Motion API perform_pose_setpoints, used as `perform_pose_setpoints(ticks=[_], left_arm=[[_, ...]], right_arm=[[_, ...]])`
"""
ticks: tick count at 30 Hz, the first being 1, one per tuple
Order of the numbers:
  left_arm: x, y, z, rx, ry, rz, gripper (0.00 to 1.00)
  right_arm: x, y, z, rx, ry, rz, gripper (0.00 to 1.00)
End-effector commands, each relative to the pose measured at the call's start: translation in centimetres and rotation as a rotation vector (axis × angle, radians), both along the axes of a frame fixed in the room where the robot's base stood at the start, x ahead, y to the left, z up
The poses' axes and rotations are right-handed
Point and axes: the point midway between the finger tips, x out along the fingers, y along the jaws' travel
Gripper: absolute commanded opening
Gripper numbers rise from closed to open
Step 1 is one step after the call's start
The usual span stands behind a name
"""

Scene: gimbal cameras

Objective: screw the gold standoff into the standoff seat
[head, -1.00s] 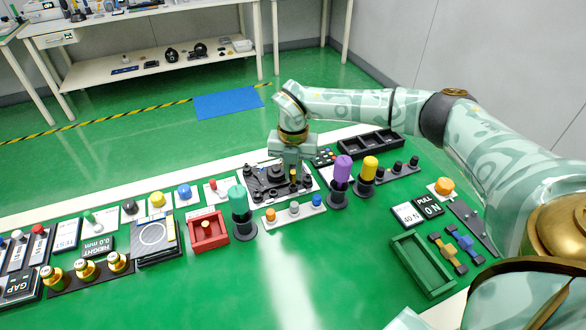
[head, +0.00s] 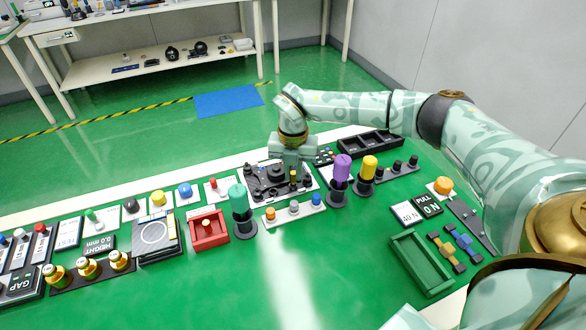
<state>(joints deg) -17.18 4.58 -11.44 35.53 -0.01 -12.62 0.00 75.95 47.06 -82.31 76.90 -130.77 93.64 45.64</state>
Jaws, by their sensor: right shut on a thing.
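My right gripper (head: 292,170) points down over the dark assembly plate (head: 258,182) in the middle of the bench. It is shut on the gold standoff (head: 293,176), a small upright gold post that shows just at the fingertips. The standoff seat is not clear to see; it seems hidden under the gripper and standoff, so I cannot tell whether the threads are engaged. My left gripper is not in view.
Purple (head: 342,169) and yellow (head: 368,168) handled tools stand upright just right of the plate. A teal-handled tool (head: 238,198) stands at its left front. A black bin (head: 370,145) lies behind.

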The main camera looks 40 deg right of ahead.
Motion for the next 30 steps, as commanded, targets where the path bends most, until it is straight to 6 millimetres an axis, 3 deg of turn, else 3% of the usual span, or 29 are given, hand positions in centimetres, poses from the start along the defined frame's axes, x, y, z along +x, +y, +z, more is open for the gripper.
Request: perform_pose_setpoints(ticks=[13, 15, 17, 26, 30], left_arm=[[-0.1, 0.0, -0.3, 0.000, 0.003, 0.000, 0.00], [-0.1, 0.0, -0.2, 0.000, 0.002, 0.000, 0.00], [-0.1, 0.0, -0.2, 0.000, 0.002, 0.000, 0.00], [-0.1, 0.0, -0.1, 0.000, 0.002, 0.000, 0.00], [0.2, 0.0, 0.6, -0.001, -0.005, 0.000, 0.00]], right_arm=[[0.0, 0.0, -1.2, 0.000, 0.001, -0.001, 0.00], [0.0, 0.0, -1.2, 0.000, 0.001, -0.001, 0.28], [0.0, 0.0, -1.1, -0.001, 0.001, -0.001, 0.40], [0.0, 0.0, -0.9, 0.000, 0.000, 0.000, 0.40], [0.1, 0.0, 1.1, 0.000, -0.004, -0.001, 0.40]])
